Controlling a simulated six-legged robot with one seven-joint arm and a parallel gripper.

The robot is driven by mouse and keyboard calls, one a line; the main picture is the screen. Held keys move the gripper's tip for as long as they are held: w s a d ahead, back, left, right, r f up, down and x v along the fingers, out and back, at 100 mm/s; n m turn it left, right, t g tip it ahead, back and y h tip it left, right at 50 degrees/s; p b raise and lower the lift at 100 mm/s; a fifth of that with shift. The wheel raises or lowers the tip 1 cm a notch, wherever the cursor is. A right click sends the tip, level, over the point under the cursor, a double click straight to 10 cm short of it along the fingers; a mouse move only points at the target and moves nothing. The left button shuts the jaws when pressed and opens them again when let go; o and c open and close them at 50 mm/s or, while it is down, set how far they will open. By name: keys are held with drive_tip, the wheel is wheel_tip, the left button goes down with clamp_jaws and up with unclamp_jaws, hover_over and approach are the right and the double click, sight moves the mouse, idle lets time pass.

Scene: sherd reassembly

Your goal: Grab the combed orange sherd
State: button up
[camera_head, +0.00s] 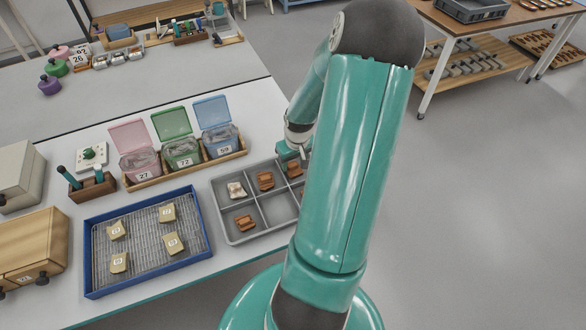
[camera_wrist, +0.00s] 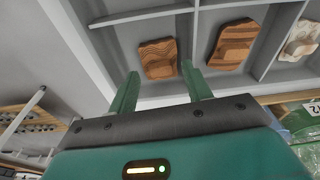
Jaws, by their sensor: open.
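An orange-brown sherd (camera_wrist: 158,58) with wavy combed lines and a raised block lies in a grey tray compartment in the wrist view. In the head view it appears to be the sherd (camera_head: 294,168) in the back right compartment, partly hidden by my arm. My gripper (camera_wrist: 160,72) is open and empty, its fingertips on either side of the sherd's near part in the picture. I cannot tell the height gap. In the head view my gripper (camera_head: 291,150) is at the tray's back right. A second orange sherd (camera_wrist: 233,43) lies in the neighbouring compartment.
The grey divided tray (camera_head: 227,238) also holds a pale sherd (camera_head: 236,190) and another orange sherd (camera_head: 245,222). Lidded pink, green and blue bins (camera_head: 181,151) stand behind it. A blue-rimmed tray (camera_head: 92,270) with several tan sherds is at left. My arm hides the tray's right side.

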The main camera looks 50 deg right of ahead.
wheel_tip(320, 180, down, 2)
drive_tip(key=shift+w, duration=0.15)
drive_tip(key=shift+c, duration=0.4)
drive_tip(key=c, duration=0.6)
drive_tip(key=shift+o, duration=0.2)
drive_tip(key=shift+r, duration=0.1)
